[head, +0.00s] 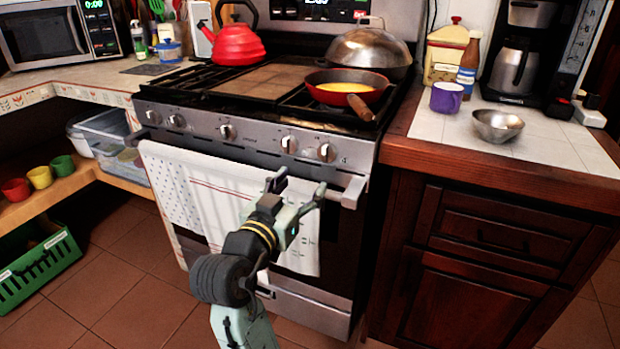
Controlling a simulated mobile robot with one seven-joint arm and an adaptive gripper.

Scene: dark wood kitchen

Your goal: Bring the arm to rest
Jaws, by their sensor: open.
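My gripper (298,188) is in the lower middle of the head view, in front of the stove's oven door. Its two fingers are spread apart and nothing shows between them. My arm reaches up from the bottom edge of the picture and points toward the stove (256,132). White towels (205,195) hang from the oven handle behind the gripper. Whether the gripper touches the towel or the handle, I cannot tell.
A red pan (322,78) with yellow contents has its handle toward the stove's front edge. A red kettle (238,46) stands at the back. A purple mug (447,97) and metal bowl (497,126) sit on the right counter. A green crate (62,252) is on the floor.

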